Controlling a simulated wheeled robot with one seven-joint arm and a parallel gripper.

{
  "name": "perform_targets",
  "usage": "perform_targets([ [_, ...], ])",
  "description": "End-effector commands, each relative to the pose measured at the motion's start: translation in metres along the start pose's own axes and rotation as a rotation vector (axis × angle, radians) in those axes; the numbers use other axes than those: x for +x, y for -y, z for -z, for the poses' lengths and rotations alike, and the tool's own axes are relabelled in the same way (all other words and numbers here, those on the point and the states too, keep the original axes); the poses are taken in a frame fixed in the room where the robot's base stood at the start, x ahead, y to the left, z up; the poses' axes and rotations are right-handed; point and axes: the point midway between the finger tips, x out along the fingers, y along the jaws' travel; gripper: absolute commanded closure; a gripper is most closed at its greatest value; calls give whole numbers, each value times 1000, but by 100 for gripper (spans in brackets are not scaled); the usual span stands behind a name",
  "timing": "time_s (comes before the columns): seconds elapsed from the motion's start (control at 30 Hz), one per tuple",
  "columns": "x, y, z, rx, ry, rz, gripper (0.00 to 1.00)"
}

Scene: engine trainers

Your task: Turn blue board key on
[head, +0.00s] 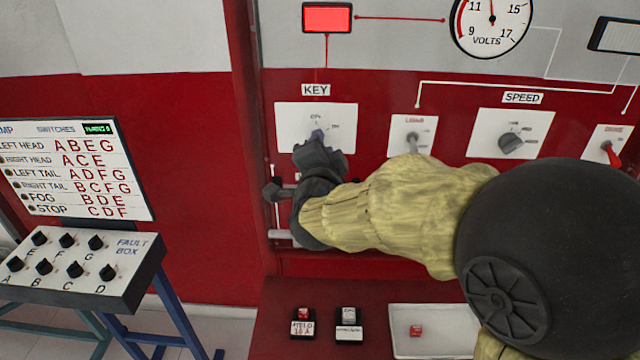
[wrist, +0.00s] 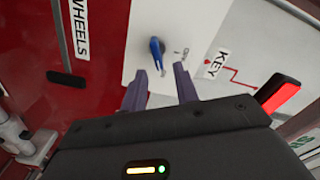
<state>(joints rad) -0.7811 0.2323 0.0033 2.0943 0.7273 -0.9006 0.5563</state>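The key switch with a blue handle (wrist: 156,50) sits on a white plate (wrist: 190,25) beside the KEY label (wrist: 217,64) in the wrist view. In the head view the KEY plate (head: 290,114) is on the red board, and my gripper covers most of the key. My gripper (wrist: 160,85) has its two fingers apart, with nothing between the tips. The blue key lies just beyond the fingertips, nearer the left finger. In the head view my gripper (head: 318,145) is right in front of the key plate. I cannot tell whether it touches.
Right of the key are a LIGHTS switch (head: 412,138), a SPEED knob (head: 511,143) and a red-handled switch (head: 610,150). A lit red indicator (head: 327,18) and a volts gauge (head: 492,22) are above. A shelf (head: 270,325) juts out below. A fault box (head: 75,265) stands left.

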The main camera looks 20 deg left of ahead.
Motion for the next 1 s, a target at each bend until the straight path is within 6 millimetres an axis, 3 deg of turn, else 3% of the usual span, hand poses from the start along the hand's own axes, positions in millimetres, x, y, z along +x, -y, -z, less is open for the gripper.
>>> perform_targets([
  [0.6,-124,-1,-1,1,2,3,70],
  [0.8,-148,-1,0,1,0,0,70],
  [1.0,-151,-1,0,0,0,0,70],
])
